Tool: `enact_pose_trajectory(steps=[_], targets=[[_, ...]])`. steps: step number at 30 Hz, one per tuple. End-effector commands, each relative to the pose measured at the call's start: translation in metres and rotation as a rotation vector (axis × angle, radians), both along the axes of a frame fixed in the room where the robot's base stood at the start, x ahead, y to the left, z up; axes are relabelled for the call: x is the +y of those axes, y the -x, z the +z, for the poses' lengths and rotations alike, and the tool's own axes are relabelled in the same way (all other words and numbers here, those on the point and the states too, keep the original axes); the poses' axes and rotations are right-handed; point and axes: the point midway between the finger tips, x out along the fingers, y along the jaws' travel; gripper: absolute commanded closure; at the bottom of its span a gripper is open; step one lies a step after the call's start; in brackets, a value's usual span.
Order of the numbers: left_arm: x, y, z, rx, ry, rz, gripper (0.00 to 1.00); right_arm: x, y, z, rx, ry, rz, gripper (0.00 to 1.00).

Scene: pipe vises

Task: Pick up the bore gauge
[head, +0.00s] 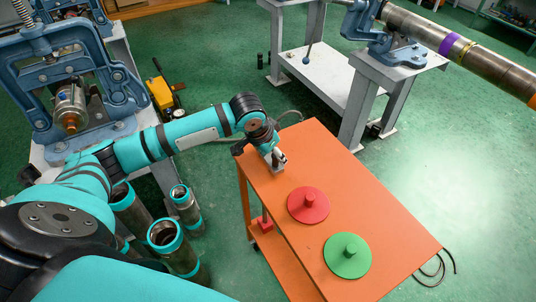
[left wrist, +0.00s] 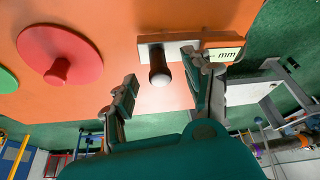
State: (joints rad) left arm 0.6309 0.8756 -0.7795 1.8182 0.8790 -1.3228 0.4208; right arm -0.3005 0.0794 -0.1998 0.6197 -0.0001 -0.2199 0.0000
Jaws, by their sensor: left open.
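What looks like the bore gauge is a pale flat bar with a dark, round-ended handle (left wrist: 159,68) and a white label reading "mm" (left wrist: 222,54). My left gripper (left wrist: 163,92) is open, one finger on each side of the handle. The right-hand finger overlaps the bar near the label; I cannot tell whether it touches. In the head view my left gripper (head: 275,158) is low over the table's far left corner and mostly hides the gauge. My right gripper is not in view.
On the orange table (head: 385,240) are a red disc (head: 308,205) and a green disc (head: 347,256), each with a knob. Pipe sections (head: 172,244) stand on the floor below my left arm. Blue vises (head: 75,85) are on grey stands; one clamps a long pipe (head: 425,32).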

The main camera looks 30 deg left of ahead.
Motion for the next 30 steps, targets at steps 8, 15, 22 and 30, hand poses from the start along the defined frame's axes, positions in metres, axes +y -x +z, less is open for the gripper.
enact_pose_trajectory(steps=[8, 15, 22, 30], targets=[[-0.003, -0.008, -0.019, -0.001, 0.0, -0.002, 0.49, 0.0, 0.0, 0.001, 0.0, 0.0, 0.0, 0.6], [-0.003, -0.008, -0.018, -0.001, 0.0, -0.001, 0.62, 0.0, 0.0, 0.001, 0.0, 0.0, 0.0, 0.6], [-0.002, -0.008, -0.018, -0.001, 0.0, -0.001, 0.92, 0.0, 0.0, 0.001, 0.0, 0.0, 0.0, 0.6], [-0.003, -0.008, -0.018, -0.001, 0.0, -0.001, 1.0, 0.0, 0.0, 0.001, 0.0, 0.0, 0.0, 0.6]])
